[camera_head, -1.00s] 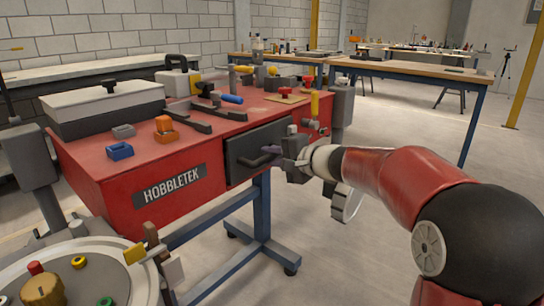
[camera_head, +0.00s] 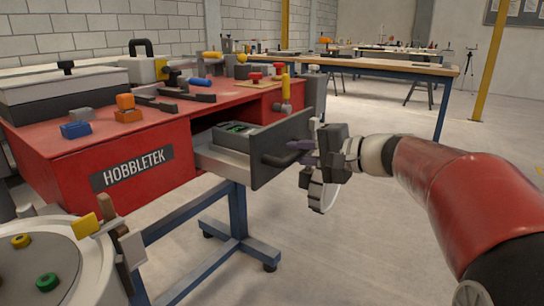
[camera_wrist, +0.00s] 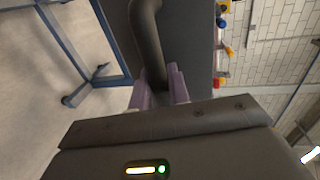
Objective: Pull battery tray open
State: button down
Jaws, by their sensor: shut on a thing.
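The battery tray (camera_head: 215,157) is slid out of the front of the red HOBBLETEK bench (camera_head: 75,185). Its dark front panel (camera_head: 285,135) stands clear of the bench face. A grey battery-like block (camera_head: 245,138) with green marks lies in the tray. A dark bar handle (camera_head: 280,160) sticks out from the panel. My gripper (camera_head: 303,152) is shut on the handle. In the wrist view, its purple fingers (camera_wrist: 160,88) sit on both sides of the handle (camera_wrist: 148,40), in front of the dark panel (camera_wrist: 188,45). The tray's back end is hidden inside the bench.
A round white table (camera_head: 70,260) with coloured knobs stands at the lower left. The bench's blue leg frame (camera_head: 238,225) stands below the tray. A wooden workbench (camera_head: 390,67) is behind. The grey floor (camera_head: 330,250) right of the bench is open.

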jog(key=f+b+v, duration=0.1)
jog(key=v, duration=0.7)
jog(key=shift+s+d+f, duration=0.2)
jog(key=shift+d+f, duration=0.05)
jog(key=shift+f, duration=0.15)
jog(key=c, duration=1.4)
grip_release()
jog(key=v, duration=0.7)
jog(key=shift+s+d, duration=0.2)
jog(key=shift+d, duration=0.1)
